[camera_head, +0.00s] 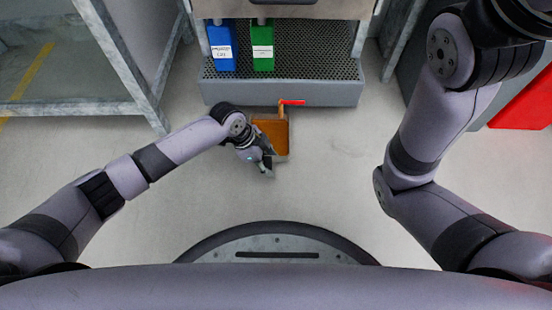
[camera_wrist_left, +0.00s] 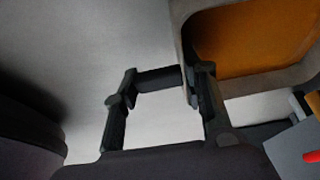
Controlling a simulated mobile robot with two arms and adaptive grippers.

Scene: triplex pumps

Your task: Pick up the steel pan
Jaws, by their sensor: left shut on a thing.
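The steel pan (camera_head: 282,158) is a grey, squarish, open pan with orange-brown liquid or a coloured floor inside. It is low, just in front of the perforated step. In the left wrist view its grey rim (camera_wrist_left: 245,84) and orange inside fill the upper right. My left gripper (camera_head: 267,168) is at the pan's near left side, shut on its rim. In the left wrist view its fingers (camera_wrist_left: 188,90) meet the pan's wall; the exact contact is partly hidden. My right arm reaches up along the right side, and its gripper is out of view.
A red lever (camera_head: 292,102) on a small pipe sits just behind the pan, at the step's front. A blue container (camera_head: 221,50) and a green container (camera_head: 262,50) stand on the perforated step (camera_head: 310,85). Metal frame posts (camera_head: 125,60) stand left. The floor in front is clear.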

